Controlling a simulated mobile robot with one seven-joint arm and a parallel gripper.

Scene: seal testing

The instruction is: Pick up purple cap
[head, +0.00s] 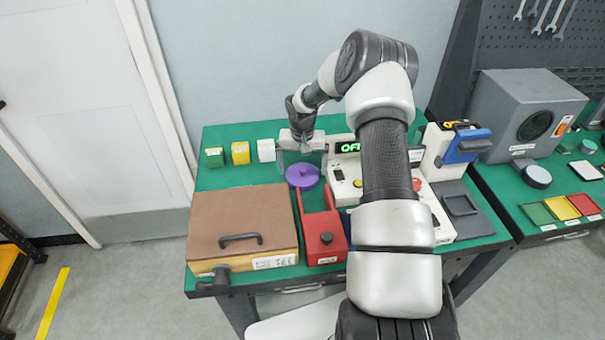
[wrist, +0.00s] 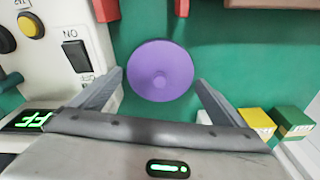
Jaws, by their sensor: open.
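The purple cap (head: 302,175) is a round disc lying on the green bench top, behind the red tray. My gripper (head: 302,163) is above the cap in the head view. In the wrist view my gripper (wrist: 160,82) is open, with one finger to each side of the cap. No grip on the cap shows; the exact height above it is hard to tell.
A white tester with a green display (head: 348,147) stands close right of the cap. The red tray (head: 320,228) and brown lidded box (head: 240,222) lie in front. Green (head: 214,157), yellow (head: 240,153) and white (head: 266,150) blocks stand left.

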